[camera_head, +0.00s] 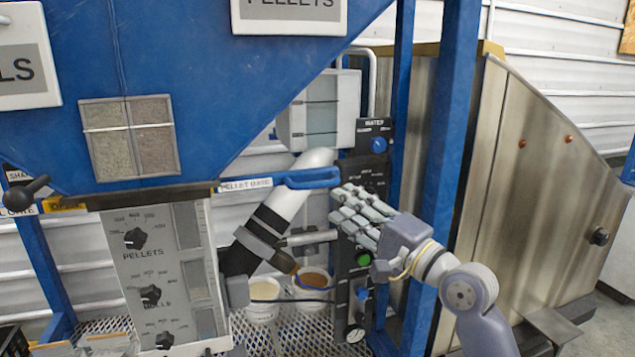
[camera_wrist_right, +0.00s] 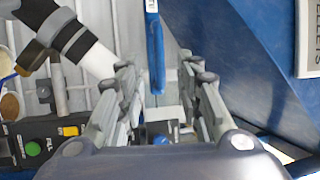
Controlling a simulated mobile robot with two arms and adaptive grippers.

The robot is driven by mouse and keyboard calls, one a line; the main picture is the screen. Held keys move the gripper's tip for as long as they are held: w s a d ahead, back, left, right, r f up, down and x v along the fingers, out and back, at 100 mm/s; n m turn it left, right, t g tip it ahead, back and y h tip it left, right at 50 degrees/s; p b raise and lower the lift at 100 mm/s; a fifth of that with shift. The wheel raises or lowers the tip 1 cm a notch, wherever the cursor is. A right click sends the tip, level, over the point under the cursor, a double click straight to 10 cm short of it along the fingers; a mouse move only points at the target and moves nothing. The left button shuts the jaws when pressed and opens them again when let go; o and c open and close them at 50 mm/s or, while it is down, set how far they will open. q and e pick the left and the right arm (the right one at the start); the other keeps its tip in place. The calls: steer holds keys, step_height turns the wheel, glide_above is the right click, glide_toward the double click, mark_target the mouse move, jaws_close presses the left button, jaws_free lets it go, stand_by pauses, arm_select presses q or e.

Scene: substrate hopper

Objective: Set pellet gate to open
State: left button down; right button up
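The pellet gate handle (camera_head: 308,178) is a blue loop-ended bar under the right side of the blue hopper. A "PELLET GATE" label (camera_head: 245,184) is beside it. My right gripper (camera_head: 352,207) is just to the right of and below the handle's end, its fingers pointing left. In the right wrist view, the gripper (camera_wrist_right: 163,88) is open and empty. The blue handle (camera_wrist_right: 156,50) lines up with the gap between its fingers, its near end around fingertip level. I cannot tell whether they touch. My left gripper is not in view.
A control panel (camera_head: 375,170) with a blue knob stands behind my gripper, close to a blue post (camera_head: 440,150). A white and black pipe (camera_head: 290,205) runs below the handle. Two buckets (camera_head: 262,308) (camera_head: 313,285) stand on the mesh below. A dial panel (camera_head: 155,262) is at left.

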mark_target(318, 187)
steer(key=p+x, duration=0.2)
steer(key=x, duration=0.6)
steer(key=shift+w+a+r+p, duration=0.1)
steer(key=shift+w+a+p, duration=0.1)
steer(key=shift+w+p, duration=0.15)
steer(key=shift+w+a, duration=0.35)
steer(key=shift+a, duration=0.05)
jaws_close()
steer(key=shift+d, duration=0.1)
